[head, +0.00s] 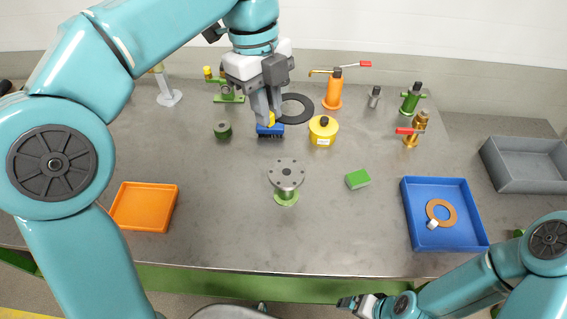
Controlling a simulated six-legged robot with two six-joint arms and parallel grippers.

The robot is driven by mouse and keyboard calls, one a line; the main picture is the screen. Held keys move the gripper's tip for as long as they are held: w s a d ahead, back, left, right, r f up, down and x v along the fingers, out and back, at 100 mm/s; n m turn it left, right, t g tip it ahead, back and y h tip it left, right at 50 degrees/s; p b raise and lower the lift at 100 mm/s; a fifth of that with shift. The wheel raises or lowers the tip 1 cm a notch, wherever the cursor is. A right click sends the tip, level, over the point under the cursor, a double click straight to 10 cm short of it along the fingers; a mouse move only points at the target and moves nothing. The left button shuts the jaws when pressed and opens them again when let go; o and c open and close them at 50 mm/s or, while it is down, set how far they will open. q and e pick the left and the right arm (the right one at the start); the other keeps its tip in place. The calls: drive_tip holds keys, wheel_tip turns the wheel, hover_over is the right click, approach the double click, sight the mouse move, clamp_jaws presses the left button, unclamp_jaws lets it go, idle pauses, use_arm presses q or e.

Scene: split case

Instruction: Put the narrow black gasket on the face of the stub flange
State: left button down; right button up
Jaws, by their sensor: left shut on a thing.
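A flat black gasket ring (308,108) lies on the table at the back middle, just right of my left gripper and partly hidden by it. The stub flange (287,172) stands upright at the table's middle, a grey disc with bolt holes on a green foot; its face looks bare. My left gripper (269,116) points down behind the flange and is shut on a blue brush (270,130) with dark bristles and a yellow part on top. I cannot tell whether the bristles touch the table. My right gripper (352,302) is low at the front, beyond the table edge; its jaws are unclear.
A yellow can (322,134) stands right of the brush, a green cylinder (222,130) left of it. A green block (358,179) lies right of the flange. The blue tray (408,212) holds a brown ring (450,217) and a white piece. An orange tray (126,222) is at left.

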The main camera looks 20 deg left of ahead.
use_arm(q)
wheel_tip(320, 180, down, 19)
drive_tip(key=b, duration=0.1)
drive_tip(key=shift+r+b, duration=0.15)
drive_tip(key=shift+b, duration=0.25)
drive_tip(key=c, duration=1.5)
unclamp_jaws()
drive_tip(key=shift+f, duration=0.2)
drive_tip(key=o, duration=0.4)
drive_tip(key=shift+r, duration=0.1)
